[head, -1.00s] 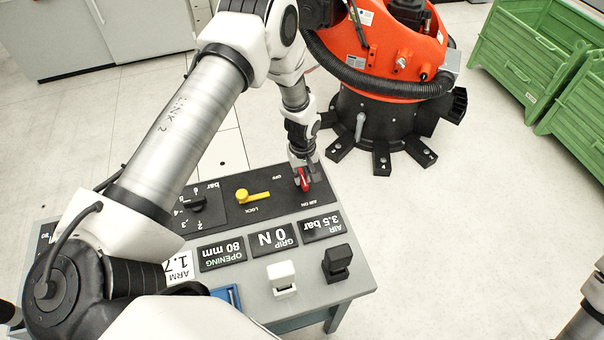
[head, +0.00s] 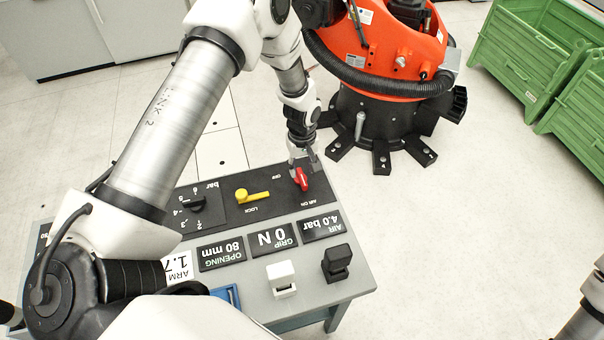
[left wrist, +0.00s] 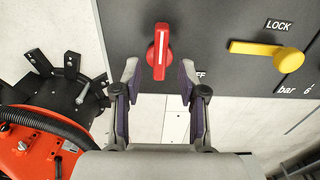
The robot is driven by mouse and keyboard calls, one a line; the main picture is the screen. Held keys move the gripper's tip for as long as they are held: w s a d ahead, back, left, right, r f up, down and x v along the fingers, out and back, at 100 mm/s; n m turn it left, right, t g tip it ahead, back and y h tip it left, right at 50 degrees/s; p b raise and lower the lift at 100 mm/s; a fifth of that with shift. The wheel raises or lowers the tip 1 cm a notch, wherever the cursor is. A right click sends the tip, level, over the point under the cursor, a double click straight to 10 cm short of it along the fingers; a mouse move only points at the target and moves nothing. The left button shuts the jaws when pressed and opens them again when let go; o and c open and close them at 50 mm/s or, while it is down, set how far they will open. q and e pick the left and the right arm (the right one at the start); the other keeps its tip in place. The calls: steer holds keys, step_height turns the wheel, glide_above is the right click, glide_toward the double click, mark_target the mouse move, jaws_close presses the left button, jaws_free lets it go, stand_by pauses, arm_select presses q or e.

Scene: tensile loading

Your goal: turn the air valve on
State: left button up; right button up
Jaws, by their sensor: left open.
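The red air valve handle (head: 302,180) sits on the dark panel at the bench's far right corner. In the head view its near end is by the AIR ON label (head: 312,201), with the OFF label to its left. In the left wrist view the handle (left wrist: 159,50) stands upright in the picture with a white line along it. My left gripper (head: 303,160) is open and empty just beyond the handle. In the left wrist view its fingers (left wrist: 158,80) point toward the handle, which appears ahead of the gap. The AIR display (head: 321,226) reads 4.0 bar.
A yellow LOCK lever (head: 252,196) and a black bar knob (head: 194,204) lie left of the valve. White (head: 282,279) and black (head: 337,263) blocks stand on the near bench. An orange robot on a black base (head: 385,125) stands behind. Green crates are at upper right.

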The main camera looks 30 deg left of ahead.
mark_target(302, 176)
arm_select(q)
step_height(302, 176, up, 8)
steer(key=shift+r, duration=0.1)
stand_by(0.4)
